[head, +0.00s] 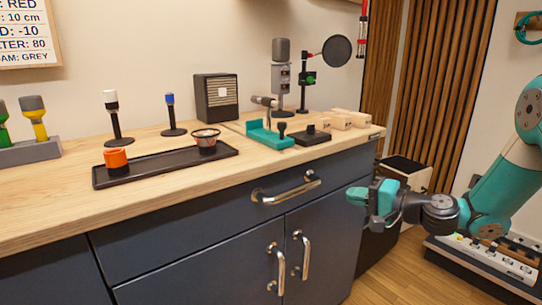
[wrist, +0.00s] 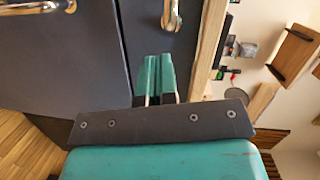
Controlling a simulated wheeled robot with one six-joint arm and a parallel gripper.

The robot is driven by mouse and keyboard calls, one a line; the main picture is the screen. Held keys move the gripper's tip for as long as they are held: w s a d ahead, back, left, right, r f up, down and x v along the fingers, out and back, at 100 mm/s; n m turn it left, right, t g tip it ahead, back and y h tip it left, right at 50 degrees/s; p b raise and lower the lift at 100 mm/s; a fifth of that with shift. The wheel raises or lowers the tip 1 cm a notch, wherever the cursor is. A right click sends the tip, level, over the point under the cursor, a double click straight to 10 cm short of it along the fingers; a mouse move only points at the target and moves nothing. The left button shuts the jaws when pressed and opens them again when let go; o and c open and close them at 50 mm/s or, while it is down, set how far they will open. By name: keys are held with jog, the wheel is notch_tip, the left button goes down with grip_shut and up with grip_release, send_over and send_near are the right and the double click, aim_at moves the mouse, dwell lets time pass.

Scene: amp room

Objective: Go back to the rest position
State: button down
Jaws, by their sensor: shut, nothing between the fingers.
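My gripper (head: 357,196) is at the right in the head view, in front of the dark cabinet's right end and below the counter top. Its teal fingers (wrist: 153,78) are together and empty in the wrist view. My arm reaches in from the right edge. In the wrist view the fingers point along the dark cabinet front, with a metal handle (wrist: 171,14) just beyond them; I cannot tell the gap.
The wooden counter (head: 50,200) holds a black tray (head: 160,170) with an orange cup and a bowl, a teal holder (head: 270,136), a microphone (head: 281,75) and a small speaker (head: 216,97). Drawer handle (head: 286,188) sticks out. A pedalboard (head: 490,262) lies at the lower right.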

jog(key=s+a+r+n+g+h, duration=0.1)
jog(key=s+a+r+n+g, duration=0.2)
jog(key=s+a+n+g, duration=0.45)
jog(key=s+a+r+n+g+h, duration=0.1)
jog(key=s+a+r+n+g, duration=0.3)
jog(key=s, duration=0.6)
jog(key=s+d+n+h, duration=0.3)
jog(key=s+h, duration=0.3)
jog(key=s, duration=1.1)
notch_tip(320, 180, up, 21)
jog(key=p, duration=2.2)
jog(key=shift+w, duration=0.25)
